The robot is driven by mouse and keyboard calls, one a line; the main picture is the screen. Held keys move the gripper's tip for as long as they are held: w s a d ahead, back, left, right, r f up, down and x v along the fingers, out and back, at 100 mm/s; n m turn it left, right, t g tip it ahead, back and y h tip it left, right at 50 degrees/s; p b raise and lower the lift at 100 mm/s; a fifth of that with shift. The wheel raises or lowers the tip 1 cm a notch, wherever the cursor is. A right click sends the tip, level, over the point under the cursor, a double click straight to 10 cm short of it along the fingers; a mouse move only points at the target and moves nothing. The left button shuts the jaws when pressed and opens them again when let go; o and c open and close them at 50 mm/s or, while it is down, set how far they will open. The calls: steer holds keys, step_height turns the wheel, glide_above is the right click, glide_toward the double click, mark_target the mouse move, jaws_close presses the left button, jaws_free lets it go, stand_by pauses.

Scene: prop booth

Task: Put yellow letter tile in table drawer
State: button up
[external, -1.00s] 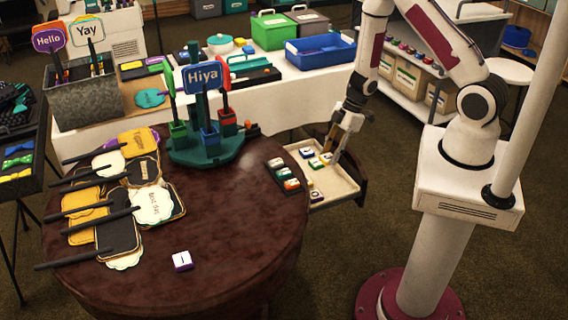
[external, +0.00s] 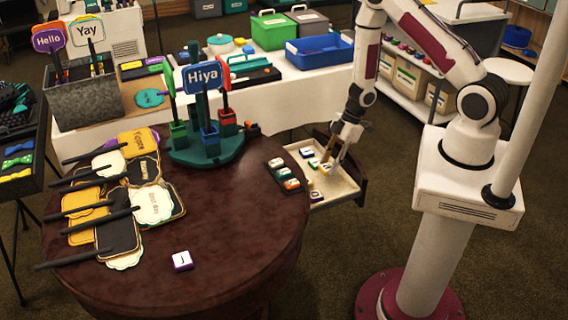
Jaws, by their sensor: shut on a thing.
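The table drawer (external: 345,194) stands pulled out from the right side of the round dark table, with a pale inside. My gripper (external: 328,166) points down into the drawer. It is shut on a small tile with a yellowish side, which I take as the yellow letter tile (external: 325,169); the fingers partly hide it. Whether it touches the drawer floor is hard to tell. Other letter tiles lie in the drawer: one blue-sided (external: 306,152), one green-sided (external: 313,163) and one at the near end (external: 315,197).
A dark rack of letter tiles (external: 283,174) sits at the table's edge beside the drawer. A purple-sided tile (external: 182,260) lies at the table front. A teal stand with signs (external: 206,150) and several paddle signs (external: 115,240) occupy the back and left. The table's right front is clear.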

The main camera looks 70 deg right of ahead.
steer(key=shift+f, duration=1.45)
steer(key=shift+f, duration=0.1)
steer(key=o, duration=1)
steer(key=shift+v, duration=6.1)
